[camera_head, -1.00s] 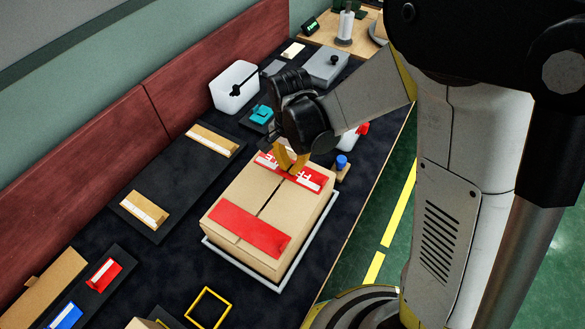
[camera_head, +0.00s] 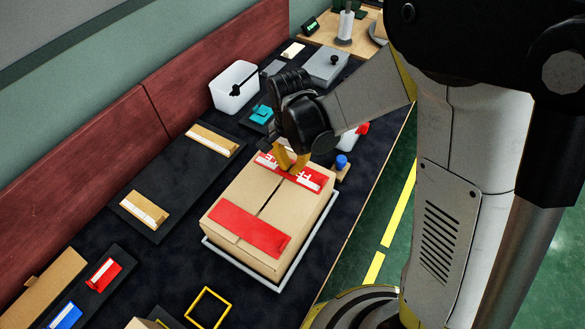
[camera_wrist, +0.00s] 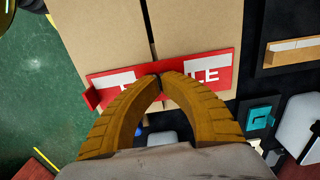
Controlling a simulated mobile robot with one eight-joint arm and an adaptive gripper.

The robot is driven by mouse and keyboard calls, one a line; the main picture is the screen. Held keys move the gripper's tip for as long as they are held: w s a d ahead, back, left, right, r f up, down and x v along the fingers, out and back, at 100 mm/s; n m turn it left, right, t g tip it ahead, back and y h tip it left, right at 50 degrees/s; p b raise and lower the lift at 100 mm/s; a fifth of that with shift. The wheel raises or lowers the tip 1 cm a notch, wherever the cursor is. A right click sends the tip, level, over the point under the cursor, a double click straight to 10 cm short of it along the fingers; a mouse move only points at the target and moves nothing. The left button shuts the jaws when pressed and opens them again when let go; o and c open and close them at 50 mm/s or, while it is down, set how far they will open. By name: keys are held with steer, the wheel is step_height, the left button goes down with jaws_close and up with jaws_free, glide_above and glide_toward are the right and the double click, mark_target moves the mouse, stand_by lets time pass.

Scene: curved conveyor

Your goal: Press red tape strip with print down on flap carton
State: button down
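The flap carton (camera_head: 225,203) is closed, and a dark seam runs between its flaps. The red tape strip with white print (camera_head: 318,181) lies across the seam near the carton's far end. In the wrist view, the printed strip (camera_wrist: 222,68) crosses the seam, and its left end is bent at the carton's edge. My gripper (camera_wrist: 160,77) has its yellow fingertips together at the middle of the strip, hiding part of the print. My gripper also shows in the head view (camera_head: 292,165). I cannot tell how firmly the tips touch.
A plain red strip (camera_head: 250,230) crosses the carton's near end. The carton stands on a pale tray (camera_head: 280,285). A white bin (camera_head: 232,88), a blue-capped item (camera_head: 341,162) and a black board (camera_head: 172,187) with cardboard pieces stand around it.

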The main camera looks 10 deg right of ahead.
stand_by(0.3)
step_height(320, 180, up, 6)
steer(key=p, duration=0.4)
steer(key=shift+p, duration=0.3)
